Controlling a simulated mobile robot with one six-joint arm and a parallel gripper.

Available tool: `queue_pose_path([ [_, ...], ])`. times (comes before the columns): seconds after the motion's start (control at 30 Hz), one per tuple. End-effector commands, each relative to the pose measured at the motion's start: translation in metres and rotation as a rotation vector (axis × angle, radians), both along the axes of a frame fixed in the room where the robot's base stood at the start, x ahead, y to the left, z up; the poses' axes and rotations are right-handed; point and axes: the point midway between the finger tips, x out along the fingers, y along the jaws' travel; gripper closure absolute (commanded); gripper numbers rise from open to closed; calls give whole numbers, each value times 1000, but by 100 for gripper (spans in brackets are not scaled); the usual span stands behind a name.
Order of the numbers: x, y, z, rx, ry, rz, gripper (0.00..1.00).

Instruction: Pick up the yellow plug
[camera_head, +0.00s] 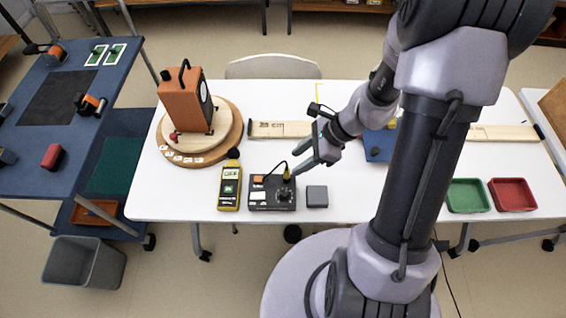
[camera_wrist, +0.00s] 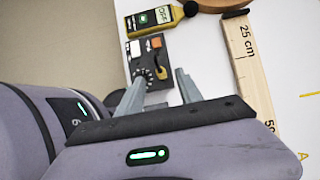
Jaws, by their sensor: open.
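A small yellow piece that looks like the yellow plug (camera_wrist: 161,73) shows on the black control box (camera_wrist: 144,58) in the wrist view, framed between my fingers. In the head view the control box (camera_head: 272,207) lies near the table's front edge, with an orange square, a white label, a dial and a thin black cable arching over it. My gripper (camera_head: 308,163) is open and empty, just above and right of the box's back edge. Its two fingers (camera_wrist: 160,79) also show in the wrist view, apart from each other.
A yellow meter (camera_head: 230,187) lies left of the box and a grey block (camera_head: 317,196) right of it. An orange device (camera_head: 181,101) stands on a round wooden base. A wooden ruler (camera_head: 280,130) lies behind. Green (camera_head: 468,196) and red (camera_head: 512,195) trays are at right.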

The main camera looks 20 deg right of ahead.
Motion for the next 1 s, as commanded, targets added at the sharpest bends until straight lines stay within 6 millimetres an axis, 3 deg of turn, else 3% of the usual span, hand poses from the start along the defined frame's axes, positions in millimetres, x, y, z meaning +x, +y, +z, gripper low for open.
queue_pose_path([
  [0.03, 2, 8, -18, 0, 1, 3, 57],
  [0.27, 8, 25, -44, 0, -1, 3, 57],
  [0.43, 11, 41, -77, -1, -1, 5, 57],
  [0.77, 14, 48, -83, -2, -2, 3, 57],
  [0.9, 14, 48, -82, -2, -2, 3, 85],
  [1.0, 14, 48, -82, -2, -2, 3, 100],
])
